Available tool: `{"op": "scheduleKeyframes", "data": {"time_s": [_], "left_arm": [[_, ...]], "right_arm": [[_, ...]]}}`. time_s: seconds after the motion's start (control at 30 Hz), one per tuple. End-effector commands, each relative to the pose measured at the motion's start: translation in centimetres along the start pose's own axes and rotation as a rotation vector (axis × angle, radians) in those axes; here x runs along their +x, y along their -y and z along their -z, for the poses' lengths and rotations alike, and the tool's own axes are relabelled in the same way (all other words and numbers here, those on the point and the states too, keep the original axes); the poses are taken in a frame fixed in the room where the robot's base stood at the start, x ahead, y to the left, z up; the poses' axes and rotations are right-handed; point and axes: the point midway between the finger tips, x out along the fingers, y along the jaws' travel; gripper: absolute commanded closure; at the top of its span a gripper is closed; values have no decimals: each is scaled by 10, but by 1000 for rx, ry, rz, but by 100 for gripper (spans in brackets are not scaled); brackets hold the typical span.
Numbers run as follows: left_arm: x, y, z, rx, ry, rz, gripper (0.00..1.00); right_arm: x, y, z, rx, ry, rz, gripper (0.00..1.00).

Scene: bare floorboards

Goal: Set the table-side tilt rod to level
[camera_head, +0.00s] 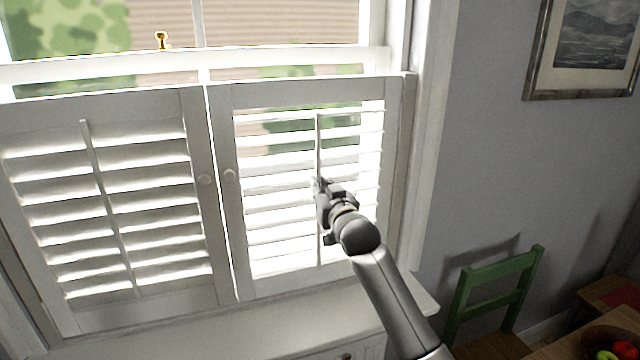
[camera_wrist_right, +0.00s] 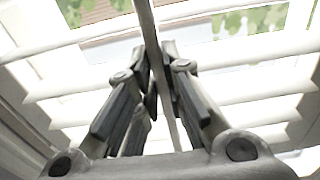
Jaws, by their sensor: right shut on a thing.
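The right-hand shutter panel (camera_head: 391,180) carries a thin vertical tilt rod (camera_head: 318,140) down the middle of its slats (camera_head: 275,204). These slats stand fairly open, with daylight and greenery showing between them. My right gripper (camera_head: 319,184) is at the rod about halfway up the panel. In the right wrist view the fingers (camera_wrist_right: 160,85) are shut on the rod (camera_wrist_right: 147,25), one on each side. The left-hand shutter panel (camera_head: 196,140) has its own tilt rod (camera_head: 107,205), and its slats look more closed. My left gripper is not in view.
A green chair (camera_head: 462,305) stands at the lower right, beside a wooden table (camera_head: 560,346) with a bowl of fruit (camera_head: 595,342). A window sill (camera_head: 190,332) runs below the shutters. A framed picture (camera_head: 533,82) hangs on the right wall.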

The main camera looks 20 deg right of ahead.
Motion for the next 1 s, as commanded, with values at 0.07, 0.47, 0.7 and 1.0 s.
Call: {"op": "scheduleKeyframes", "data": {"time_s": [0.07, 0.47, 0.7, 1.0], "left_arm": [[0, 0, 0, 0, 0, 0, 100], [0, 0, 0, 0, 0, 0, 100], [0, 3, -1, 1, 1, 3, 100], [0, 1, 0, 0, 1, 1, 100]], "right_arm": [[0, 0, -2, -1, 3, -1, 100], [0, 0, 0, -1, 2, 0, 68], [0, 0, 0, 0, 1, 0, 68], [-24, 0, -1, 0, 1, 1, 68]]}}
